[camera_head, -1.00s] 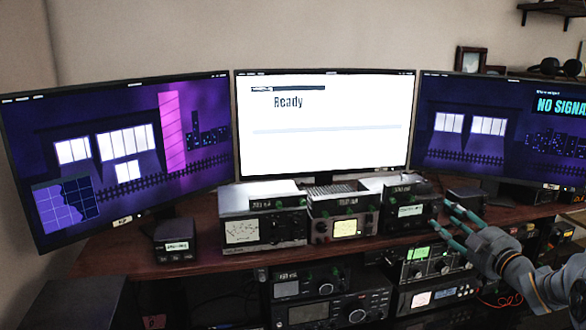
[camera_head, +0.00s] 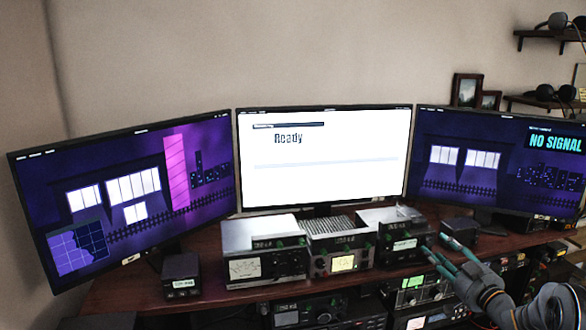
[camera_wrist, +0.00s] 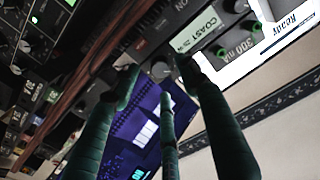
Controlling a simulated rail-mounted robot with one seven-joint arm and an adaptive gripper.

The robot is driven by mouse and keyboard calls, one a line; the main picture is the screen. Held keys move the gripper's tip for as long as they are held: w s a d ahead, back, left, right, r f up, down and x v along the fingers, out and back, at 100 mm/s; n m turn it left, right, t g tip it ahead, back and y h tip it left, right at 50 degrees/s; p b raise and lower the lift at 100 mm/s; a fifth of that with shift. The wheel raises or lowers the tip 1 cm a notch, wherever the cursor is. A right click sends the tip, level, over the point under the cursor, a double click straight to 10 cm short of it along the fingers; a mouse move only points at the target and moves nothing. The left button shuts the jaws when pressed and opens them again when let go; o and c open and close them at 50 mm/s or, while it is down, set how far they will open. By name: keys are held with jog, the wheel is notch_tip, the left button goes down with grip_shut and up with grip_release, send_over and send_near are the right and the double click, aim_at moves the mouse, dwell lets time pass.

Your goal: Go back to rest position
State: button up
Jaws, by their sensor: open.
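My gripper (camera_head: 440,257) is at the lower right in the head view, with its teal fingers spread open. The fingers point left toward the rightmost of three tuner units (camera_head: 404,246) on the desk. In the wrist view my gripper (camera_wrist: 160,85) shows three dark fingers with nothing between them. A tuner face with a green-lit "COAST" label (camera_wrist: 203,30) and round knobs is beyond the fingertips. Whether a fingertip touches a knob cannot be told. The middle tuner (camera_head: 340,262) and left tuner (camera_head: 262,268) stand to the left, clear of my gripper.
Three monitors stand behind the tuners: left (camera_head: 130,200), centre reading "Ready" (camera_head: 320,175), right reading "NO SIGNAL" (camera_head: 500,165). A small black box (camera_head: 181,277) sits on the desk at left. More radio gear (camera_head: 410,290) fills the shelf below. Wall shelves are at upper right.

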jog(key=s+d+f+g+h+b, duration=0.1)
jog(key=s+d+f+h+b, duration=0.1)
jog(key=s+d+f, duration=0.2)
jog(key=s+d, duration=0.1)
jog(key=s, duration=0.2)
jog(key=shift+s+d+h+b, duration=0.2)
jog(key=shift+d+h+b, duration=0.05)
jog(key=shift+h+b, duration=0.1)
jog(key=shift+a+f, duration=0.1)
jog(key=shift+f, duration=0.05)
